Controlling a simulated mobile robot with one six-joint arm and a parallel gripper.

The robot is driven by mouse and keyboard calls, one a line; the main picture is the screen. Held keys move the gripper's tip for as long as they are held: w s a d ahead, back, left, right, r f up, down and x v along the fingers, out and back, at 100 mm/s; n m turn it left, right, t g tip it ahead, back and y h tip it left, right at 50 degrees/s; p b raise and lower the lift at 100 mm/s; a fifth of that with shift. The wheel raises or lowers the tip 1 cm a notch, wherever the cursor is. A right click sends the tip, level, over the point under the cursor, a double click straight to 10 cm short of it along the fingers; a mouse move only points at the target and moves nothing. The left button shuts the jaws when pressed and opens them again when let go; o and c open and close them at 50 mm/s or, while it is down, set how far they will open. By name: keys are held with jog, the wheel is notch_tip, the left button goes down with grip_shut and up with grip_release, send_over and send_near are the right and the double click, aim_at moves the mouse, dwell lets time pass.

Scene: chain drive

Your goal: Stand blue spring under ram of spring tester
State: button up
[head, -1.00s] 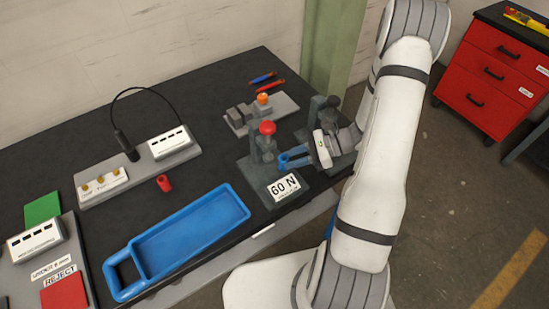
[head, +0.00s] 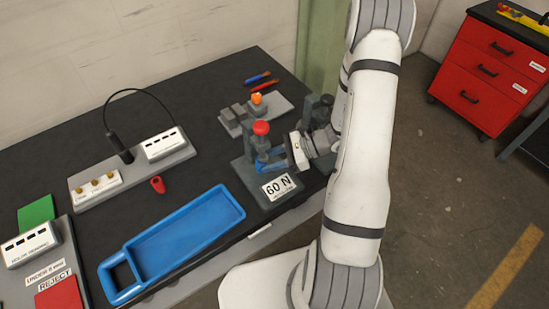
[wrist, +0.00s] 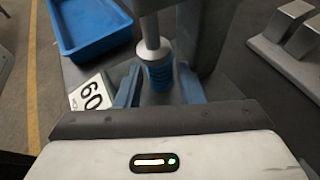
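The blue spring (wrist: 158,73) shows upright in the wrist view between the blue fingertips of my gripper (wrist: 158,84). In the head view the spring tester (head: 261,129), with a red knob and a "60 N" label (head: 278,187), stands near the table's front edge. My gripper (head: 268,161) reaches into it from the right. The spring is hard to separate from the fingers there.
A blue tray (head: 186,238) lies left of the tester. A red spring (head: 158,184) stands behind the tray. A grey fixture with an orange part (head: 256,98) is behind the tester. Another dark post (head: 320,108) stands close to my wrist on the right.

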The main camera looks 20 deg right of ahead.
jog(key=shift+r, duration=0.1)
jog(key=shift+r+p, duration=0.2)
jog(key=shift+p, duration=0.1)
jog(key=b+v, duration=0.2)
jog(key=v, duration=0.9)
jog(key=s+a+r+n+h, duration=0.4)
jog(key=s+r+n+h, duration=0.2)
jog(key=r+n, duration=0.3)
jog(key=s+a+r+n+t+h, duration=0.1)
jog(key=s+a+r+n+h, duration=0.4)
jog(key=s+r+n+h, duration=0.2)
notch_tip(320, 180, up, 3)
jog(key=n, duration=0.4)
jog(key=shift+f, duration=0.1)
jog(key=shift+s, duration=0.1)
